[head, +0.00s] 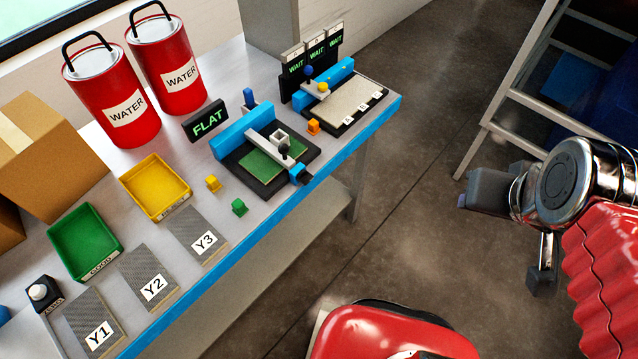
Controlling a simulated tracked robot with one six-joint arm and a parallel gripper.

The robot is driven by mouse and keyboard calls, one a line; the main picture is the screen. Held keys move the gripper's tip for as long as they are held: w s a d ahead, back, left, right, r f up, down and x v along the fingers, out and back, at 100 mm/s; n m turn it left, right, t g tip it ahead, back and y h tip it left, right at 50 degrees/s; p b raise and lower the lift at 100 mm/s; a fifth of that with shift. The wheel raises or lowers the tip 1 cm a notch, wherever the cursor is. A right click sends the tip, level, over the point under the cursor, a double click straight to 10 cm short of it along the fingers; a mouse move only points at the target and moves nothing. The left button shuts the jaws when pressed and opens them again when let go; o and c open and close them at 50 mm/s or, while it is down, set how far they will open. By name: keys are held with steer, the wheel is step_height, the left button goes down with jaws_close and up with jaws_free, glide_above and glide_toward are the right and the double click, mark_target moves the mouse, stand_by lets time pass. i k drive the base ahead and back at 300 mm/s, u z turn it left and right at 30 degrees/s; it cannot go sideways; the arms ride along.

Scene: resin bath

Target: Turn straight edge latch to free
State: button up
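A fixture with a blue bar (243,131) stands in the middle of the bench, beside a dark display reading FLAT (207,121). A pale cross-piece with a square opening lies over its green plate (262,168). My gripper (490,190) is at the right, above the floor and well clear of the bench. Its finger opening cannot be made out.
A second fixture (345,98) with WAIT displays stands at the bench's far end. Red WATER cans (115,105), yellow (155,187) and green (84,241) trays, small cubes and pads Y1 to Y3 occupy the bench. A ladder (512,95) stands right; floor between is clear.

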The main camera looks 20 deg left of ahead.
mark_target(304, 177)
steer(key=z, duration=0.05)
steer(key=k, duration=1.2)
steer(key=u, duration=1.5)
steer(key=i, duration=1)
steer(key=u, duration=0.05)
